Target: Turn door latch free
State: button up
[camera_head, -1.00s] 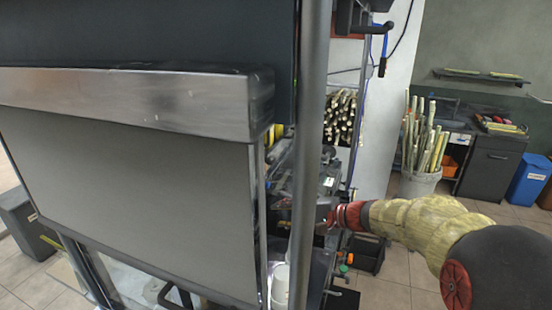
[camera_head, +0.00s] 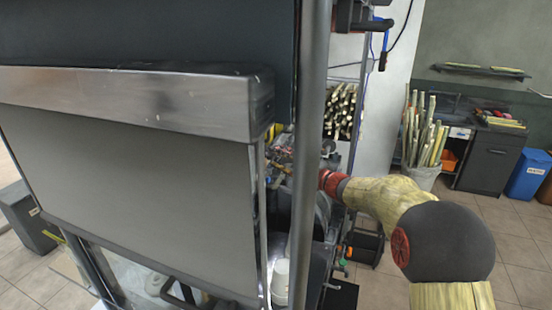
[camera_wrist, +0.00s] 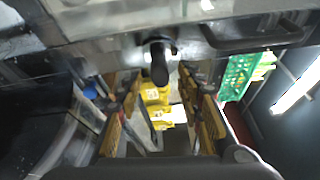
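In the wrist view a short black knob-like latch (camera_wrist: 158,62) sticks out from the grey metal door panel (camera_wrist: 100,48). My gripper (camera_wrist: 160,82) is open, with its two fingers apart and their tips to the left and right of the latch. I cannot tell whether either finger touches it. In the head view my gripper (camera_head: 282,152) is partly hidden behind the upright metal post, at the side of the press. The latch does not show clearly in the head view.
The metal post (camera_head: 312,130) and the large grey press panel (camera_head: 130,190) stand close to my arm. A dark bar handle (camera_wrist: 255,40) is right of the latch.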

jog(key=shift+w+a, duration=0.45)
jog(key=shift+a, duration=0.05)
jog(key=c, duration=0.3)
grip_shut()
